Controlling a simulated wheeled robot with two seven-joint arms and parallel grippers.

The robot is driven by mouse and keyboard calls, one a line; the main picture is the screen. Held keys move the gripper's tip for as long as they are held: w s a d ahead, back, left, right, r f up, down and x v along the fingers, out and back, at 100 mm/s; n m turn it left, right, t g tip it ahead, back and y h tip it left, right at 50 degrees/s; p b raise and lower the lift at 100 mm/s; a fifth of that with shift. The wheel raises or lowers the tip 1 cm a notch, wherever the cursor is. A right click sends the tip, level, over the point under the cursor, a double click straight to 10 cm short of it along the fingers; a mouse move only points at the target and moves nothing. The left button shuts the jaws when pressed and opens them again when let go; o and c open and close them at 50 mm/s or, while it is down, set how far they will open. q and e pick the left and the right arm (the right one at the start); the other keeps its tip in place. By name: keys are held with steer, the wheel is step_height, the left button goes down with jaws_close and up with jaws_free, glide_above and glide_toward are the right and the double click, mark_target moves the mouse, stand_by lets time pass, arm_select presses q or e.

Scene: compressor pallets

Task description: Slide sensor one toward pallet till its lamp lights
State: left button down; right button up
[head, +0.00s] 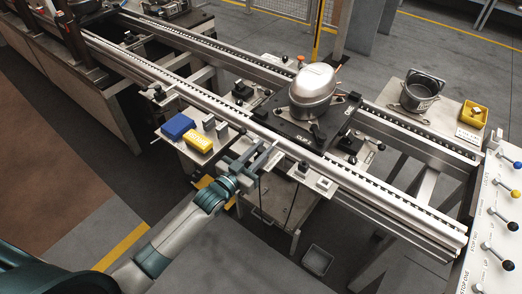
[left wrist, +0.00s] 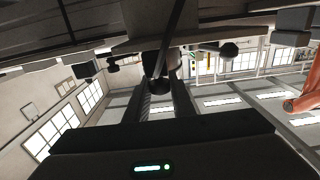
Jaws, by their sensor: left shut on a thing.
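A silver compressor (head: 313,88) stands on a black pallet (head: 287,126) on the conveyor rails. My left gripper (head: 262,154) is at the near rail, just left of and below the pallet. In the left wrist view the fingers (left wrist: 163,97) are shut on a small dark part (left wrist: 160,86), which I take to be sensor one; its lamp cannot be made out. The fingers hide most of this part in the head view. A green light (left wrist: 167,167) shows on my own gripper body. My right gripper is in neither view.
A blue box (head: 178,126) and yellow box (head: 201,141) sit on a side shelf left of my gripper. Small blocks on plates (head: 323,184) stand to the right. A pot (head: 417,94) is on the far-right table. Levers (head: 497,256) line a white panel at right.

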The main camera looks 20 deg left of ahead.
arm_select(q)
steer(key=shift+w+d, duration=0.1)
steer(key=shift+w, duration=0.25)
steer(key=c, duration=1.5)
jaws_free()
steer(key=shift+s, duration=0.1)
steer(key=b+v, duration=0.4)
steer(key=v, duration=1.3)
steer(key=shift+s, duration=0.15)
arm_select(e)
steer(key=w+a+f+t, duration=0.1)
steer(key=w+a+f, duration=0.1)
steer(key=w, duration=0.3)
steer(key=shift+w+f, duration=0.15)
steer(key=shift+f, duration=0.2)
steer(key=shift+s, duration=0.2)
